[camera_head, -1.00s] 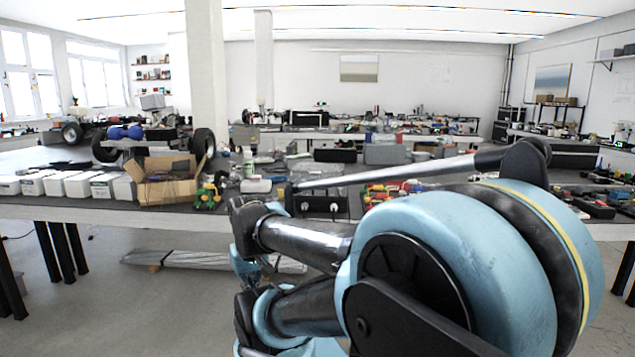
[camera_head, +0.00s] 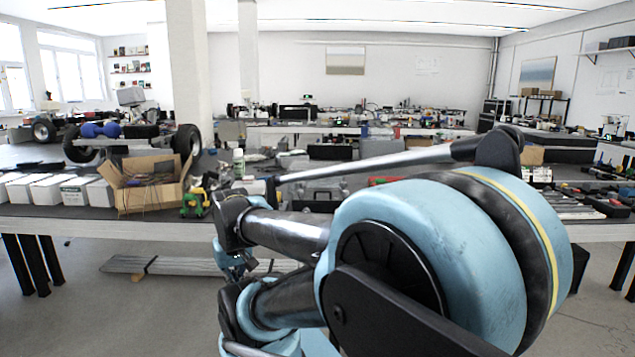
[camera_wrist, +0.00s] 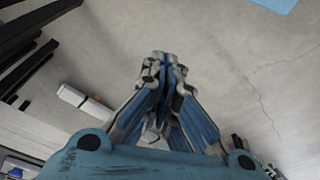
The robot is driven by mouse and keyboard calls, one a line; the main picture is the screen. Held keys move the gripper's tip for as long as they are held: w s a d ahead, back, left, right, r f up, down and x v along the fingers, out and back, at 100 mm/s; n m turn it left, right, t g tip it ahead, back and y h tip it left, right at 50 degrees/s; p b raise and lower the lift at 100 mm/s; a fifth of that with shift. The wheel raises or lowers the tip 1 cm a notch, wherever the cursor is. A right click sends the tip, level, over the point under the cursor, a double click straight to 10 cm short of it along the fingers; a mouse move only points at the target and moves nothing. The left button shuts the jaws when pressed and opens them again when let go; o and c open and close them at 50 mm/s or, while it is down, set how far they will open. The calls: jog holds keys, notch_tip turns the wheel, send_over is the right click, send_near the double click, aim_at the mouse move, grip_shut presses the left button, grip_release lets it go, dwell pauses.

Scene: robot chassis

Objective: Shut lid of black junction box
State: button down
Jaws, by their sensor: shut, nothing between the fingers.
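A dark box (camera_head: 322,196) on the near table, just behind my arm, may be the black junction box. My arm hides part of it, and I cannot make out its lid. In the wrist view my gripper (camera_wrist: 166,60) is shut and empty, its fingertips together above bare grey floor. The gripper touches nothing that shows. In the head view my arm crosses the lower right, in front of the table, and the fingertips cannot be made out.
The near table (camera_head: 88,213) spans the view. An open cardboard box (camera_head: 150,195), white boxes (camera_head: 75,190) and a green toy vehicle (camera_head: 196,203) stand left. Grey bars (camera_head: 190,266) lie on the floor beneath. Dark table legs (camera_wrist: 30,60) show in the wrist view.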

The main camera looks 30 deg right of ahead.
jog(key=shift+d, duration=0.1)
jog(key=w+d+r+m, duration=0.2)
jog(key=w+d+r, duration=0.5)
jog(key=r, duration=0.3)
jog(key=w+d+r+m, duration=0.1)
jog(key=w+d+r, duration=0.6)
jog(key=r, duration=0.2)
jog(key=w+d+r+m, duration=0.1)
jog(key=w+d+r, duration=0.25)
jog(key=d, duration=0.25)
jog(key=w+d+r+m, duration=0.1)
jog(key=w+d+r, duration=0.1)
jog(key=d+r, duration=0.3)
jog(key=w+d+r+m+h, duration=0.1)
jog(key=w+d+r+m, duration=0.1)
jog(key=d, duration=1.3)
jog(key=shift+g, duration=0.3)
jog(key=f, duration=0.4)
jog(key=w+f, duration=0.1)
jog(key=f, duration=0.3)
jog(key=d+f, duration=0.1)
jog(key=f, duration=0.4)
jog(key=shift+w+f, duration=0.1)
jog(key=shift+w, duration=0.15)
